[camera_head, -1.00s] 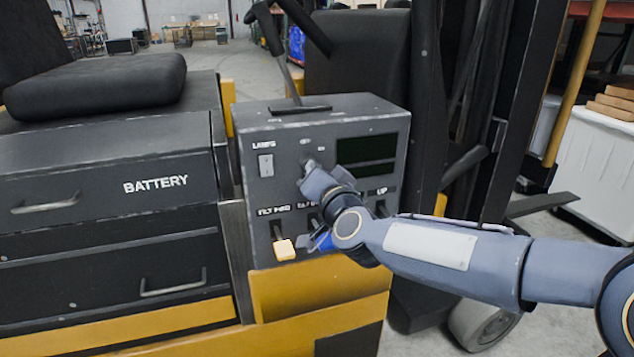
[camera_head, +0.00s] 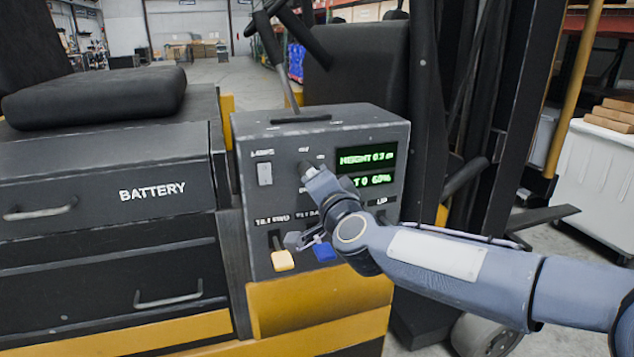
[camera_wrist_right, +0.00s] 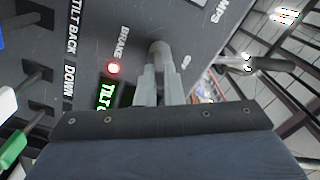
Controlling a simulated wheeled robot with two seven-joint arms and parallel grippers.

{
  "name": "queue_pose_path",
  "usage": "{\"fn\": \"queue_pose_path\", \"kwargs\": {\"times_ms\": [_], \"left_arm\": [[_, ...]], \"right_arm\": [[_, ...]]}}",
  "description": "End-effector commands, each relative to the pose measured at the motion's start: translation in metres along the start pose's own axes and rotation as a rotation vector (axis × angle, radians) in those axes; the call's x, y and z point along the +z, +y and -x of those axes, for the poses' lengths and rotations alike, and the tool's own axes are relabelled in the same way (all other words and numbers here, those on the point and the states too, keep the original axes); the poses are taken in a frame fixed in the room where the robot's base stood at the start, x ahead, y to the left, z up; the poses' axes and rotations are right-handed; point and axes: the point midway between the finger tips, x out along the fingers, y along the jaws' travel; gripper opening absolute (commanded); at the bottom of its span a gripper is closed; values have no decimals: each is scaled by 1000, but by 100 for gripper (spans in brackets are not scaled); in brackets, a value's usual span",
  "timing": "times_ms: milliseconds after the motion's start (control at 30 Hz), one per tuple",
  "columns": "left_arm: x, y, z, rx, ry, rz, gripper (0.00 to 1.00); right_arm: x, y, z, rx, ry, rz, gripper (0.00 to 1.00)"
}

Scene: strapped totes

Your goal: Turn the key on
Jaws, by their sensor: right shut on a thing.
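The dark control panel (camera_head: 290,223) of the forklift faces me. My right gripper (camera_head: 309,172) is at the key switch in its upper middle, left of the displays. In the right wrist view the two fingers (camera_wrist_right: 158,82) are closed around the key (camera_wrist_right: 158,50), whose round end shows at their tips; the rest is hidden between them. Two displays (camera_head: 367,158) are lit green, the upper reading HEIGHT 0.3 m. A red lamp (camera_wrist_right: 113,68) glows by the BRAKE label in the wrist view. My left gripper is not in view.
Below the key are levers with a yellow knob (camera_head: 283,261) and a blue knob (camera_head: 324,251), close under my right wrist. A white lamp switch (camera_head: 265,174) is at left. A tall lever (camera_head: 280,62) rises behind the panel.

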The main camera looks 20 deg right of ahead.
Motion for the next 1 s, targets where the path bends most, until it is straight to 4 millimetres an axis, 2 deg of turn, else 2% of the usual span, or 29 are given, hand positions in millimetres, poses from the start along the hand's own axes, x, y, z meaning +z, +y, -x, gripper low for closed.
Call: {"fn": "queue_pose_path", "kwargs": {"times_ms": [133, 167, 300, 667, 1000], "left_arm": [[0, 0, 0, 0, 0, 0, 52], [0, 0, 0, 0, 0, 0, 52], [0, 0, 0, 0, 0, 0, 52], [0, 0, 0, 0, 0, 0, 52], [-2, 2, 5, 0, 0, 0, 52]], "right_arm": [[-1, -1, 0, -1, 2, -3, 0], [-1, -1, 0, -1, 2, -3, 10], [-1, 0, 0, 0, 2, -2, 28], [0, 0, 5, 0, 0, 0, 29], [-2, -2, 60, -2, 2, 0, 29]]}}
